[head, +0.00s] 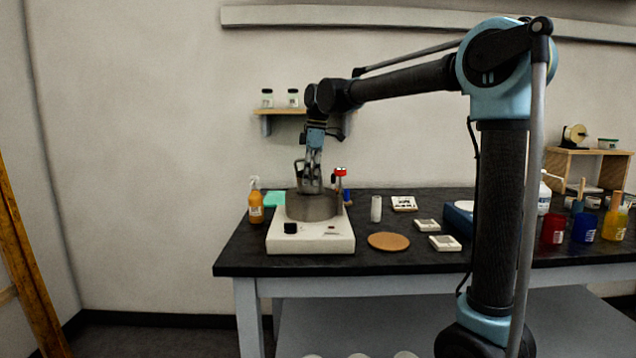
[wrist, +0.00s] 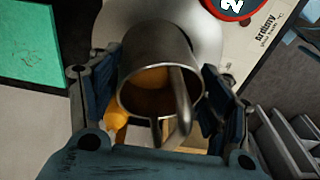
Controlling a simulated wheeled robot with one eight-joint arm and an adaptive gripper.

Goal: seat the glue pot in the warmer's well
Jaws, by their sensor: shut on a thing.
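The glue pot (wrist: 128,92) is a small metal cup with a side handle and amber glue inside. In the wrist view it sits between the two fingers of my gripper (wrist: 160,100), which is shut on it, its mouth facing the camera. In the head view my gripper (head: 311,168) hangs over the warmer, and the pot (head: 309,184) shows small and grey beneath it. The warmer (head: 310,244) has a white base with a dark knob and a grey round well (head: 314,208). The pot is above or at the well's mouth; its bottom is hidden.
An orange bottle (head: 256,206) and a teal pad (head: 275,199) stand left of the warmer. A red-topped item (head: 341,172) rises close behind its right side. A shelf with jars (head: 282,111) hangs behind.

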